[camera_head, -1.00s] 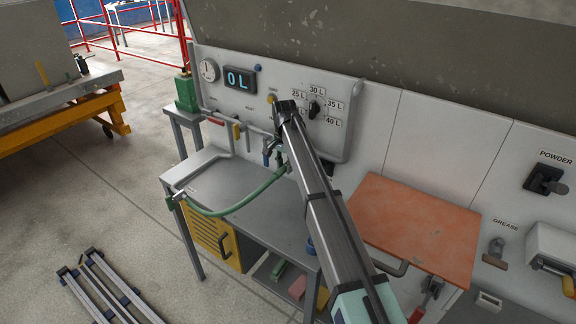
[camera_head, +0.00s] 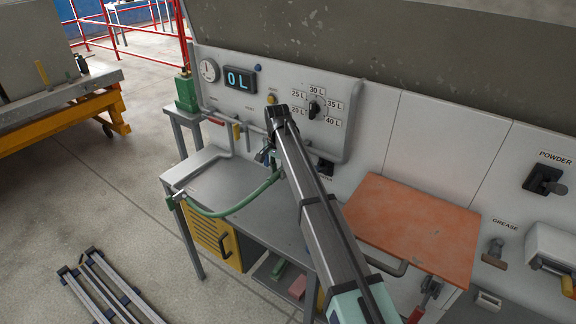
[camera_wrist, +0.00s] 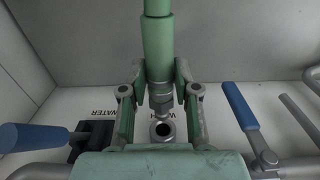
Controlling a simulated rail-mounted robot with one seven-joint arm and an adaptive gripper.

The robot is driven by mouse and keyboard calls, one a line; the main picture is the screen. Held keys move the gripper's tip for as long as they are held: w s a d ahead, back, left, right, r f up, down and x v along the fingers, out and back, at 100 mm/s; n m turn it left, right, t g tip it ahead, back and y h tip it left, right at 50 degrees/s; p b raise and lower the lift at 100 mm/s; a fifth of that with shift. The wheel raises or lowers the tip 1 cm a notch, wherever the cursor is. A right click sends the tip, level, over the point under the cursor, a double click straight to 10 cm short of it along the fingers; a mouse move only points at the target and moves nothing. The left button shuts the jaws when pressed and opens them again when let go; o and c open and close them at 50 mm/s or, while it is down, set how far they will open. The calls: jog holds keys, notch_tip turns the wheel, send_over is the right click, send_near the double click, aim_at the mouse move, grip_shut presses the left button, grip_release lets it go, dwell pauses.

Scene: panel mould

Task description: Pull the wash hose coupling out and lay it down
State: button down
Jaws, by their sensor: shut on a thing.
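The wash hose coupling (camera_wrist: 158,92) is a grey metal fitting on the end of a green hose (camera_wrist: 157,38). My gripper (camera_wrist: 159,84) is shut on it, one finger on each side. A round metal socket (camera_wrist: 163,130) with a dark open hole shows just below the coupling's tip, and the two look apart. In the head view the green hose (camera_head: 225,211) sags from the left side of the grey bench up to my gripper (camera_head: 268,158), near the panel. My arm hides part of the panel, and the coupling is too small to make out there.
The grey bench top (camera_head: 215,185) is mostly clear. Blue-handled levers stand left (camera_wrist: 35,137) and right (camera_wrist: 240,105) of the socket. A dial (camera_head: 314,109) and a display (camera_head: 240,80) are on the panel. An orange board (camera_head: 415,225) lies to the right.

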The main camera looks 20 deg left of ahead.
aim_at(272, 178)
dwell(0.4)
jog(key=shift+s+a, duration=0.25)
jog(key=shift+s, duration=0.75)
jog(key=shift+s+a, duration=0.2)
jog(key=shift+s, duration=0.75)
